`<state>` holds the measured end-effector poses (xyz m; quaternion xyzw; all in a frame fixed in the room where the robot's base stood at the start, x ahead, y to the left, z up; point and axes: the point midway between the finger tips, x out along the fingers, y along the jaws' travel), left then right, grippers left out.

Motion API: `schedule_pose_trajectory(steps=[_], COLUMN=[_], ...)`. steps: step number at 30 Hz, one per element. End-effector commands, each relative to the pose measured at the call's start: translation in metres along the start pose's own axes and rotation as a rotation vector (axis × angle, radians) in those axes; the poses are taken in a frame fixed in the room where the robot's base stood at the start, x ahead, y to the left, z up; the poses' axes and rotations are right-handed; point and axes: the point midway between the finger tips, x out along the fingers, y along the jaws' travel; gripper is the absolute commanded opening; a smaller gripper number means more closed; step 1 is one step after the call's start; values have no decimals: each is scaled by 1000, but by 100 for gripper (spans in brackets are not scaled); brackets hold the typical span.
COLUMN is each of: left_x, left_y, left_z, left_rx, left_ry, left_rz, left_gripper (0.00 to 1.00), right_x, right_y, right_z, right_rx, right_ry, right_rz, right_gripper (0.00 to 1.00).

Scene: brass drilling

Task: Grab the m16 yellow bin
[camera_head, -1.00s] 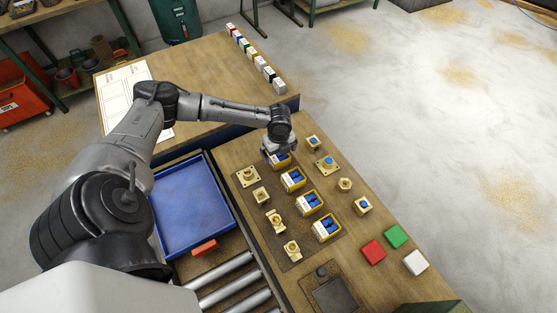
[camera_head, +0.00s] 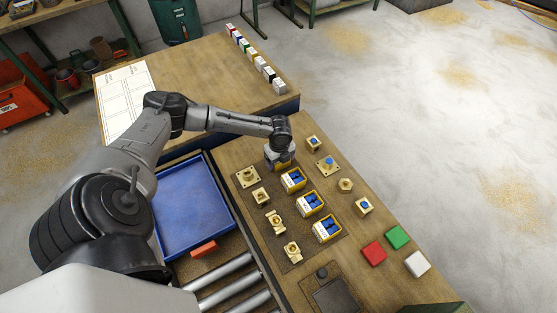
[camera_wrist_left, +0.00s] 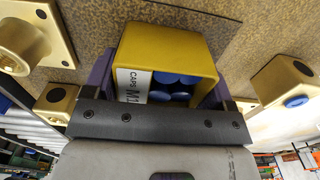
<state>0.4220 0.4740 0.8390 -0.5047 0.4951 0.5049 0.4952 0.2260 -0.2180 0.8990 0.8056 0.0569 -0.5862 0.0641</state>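A yellow bin (camera_wrist_left: 165,42) with blue caps inside fills the middle of the left wrist view. Its white label reads "CAPS M1", with the rest cut off by my gripper. In the head view my left gripper (camera_head: 279,156) is down over this farthest bin of the row and mostly hides it. In the left wrist view its two fingers stand on either side of the bin, close to its walls; whether they press on it I cannot tell. More yellow bins stand in line, one close by (camera_head: 292,180), one in the middle (camera_head: 310,204) and one nearest (camera_head: 326,229). My right gripper is not in view.
Brass parts flank the bins, such as a flanged one (camera_head: 248,176) and a blue-capped one (camera_head: 327,164). A blue tray (camera_head: 232,222) lies left, beside rollers (camera_head: 228,280). Red (camera_head: 373,253), green (camera_head: 397,237) and white (camera_head: 417,263) blocks lie at the right.

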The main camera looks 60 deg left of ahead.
Motion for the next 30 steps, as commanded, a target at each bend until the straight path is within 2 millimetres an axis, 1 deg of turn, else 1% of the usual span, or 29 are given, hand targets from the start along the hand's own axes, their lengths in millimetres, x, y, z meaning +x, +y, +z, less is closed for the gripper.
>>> schedule_pose_trajectory(steps=[1,6,9,16,20,23,26,27,28,30], left_x=[0,0,0,-1,-7,-17,-33,-42,-47,-54], left_y=[0,0,0,0,0,-1,-1,-1,0,2], left_z=[0,0,0,0,0,0,1,1,-2,-20], left_rx=[0,0,0,0,0,1,0,0,2,6], left_ry=[0,0,0,0,-1,0,-1,-1,1,4], left_rz=[0,0,0,0,-1,-2,-3,-4,-3,-2], left_gripper=[73,57,49,49,49,49,49,49,49,49], right_x=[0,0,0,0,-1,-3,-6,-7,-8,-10], right_y=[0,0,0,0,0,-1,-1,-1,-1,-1], right_z=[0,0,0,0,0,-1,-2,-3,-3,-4], right_rx=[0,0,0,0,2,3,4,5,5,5], right_ry=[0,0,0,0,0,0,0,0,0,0], right_rz=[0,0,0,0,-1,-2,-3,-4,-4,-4], right_gripper=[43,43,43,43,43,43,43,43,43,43])
